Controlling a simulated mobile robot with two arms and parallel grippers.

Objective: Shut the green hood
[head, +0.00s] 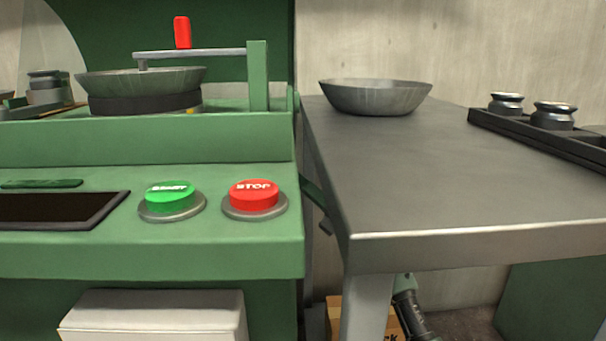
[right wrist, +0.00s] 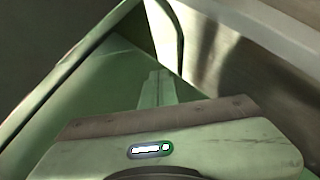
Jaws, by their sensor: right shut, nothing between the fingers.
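The green hood (head: 245,35) shows only in part as a dark green curved panel behind the machine at the top left of the head view. It stands raised, and the bowl area in front of it is exposed. A metal bowl (head: 140,80) sits on a dark round base on the green machine (head: 150,138), under a grey lever with a red handle (head: 182,32). My right gripper (right wrist: 158,82) is shut and empty in the right wrist view, with a green sloping surface (right wrist: 95,75) beyond it. Whether they touch is unclear. My left gripper is in neither view.
The machine front has a green start button (head: 170,196), a red stop button (head: 254,195) and a dark screen (head: 60,208). A grey metal table (head: 430,170) stands to the right, with another bowl (head: 375,97) and a black tray (head: 560,140) of metal weights.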

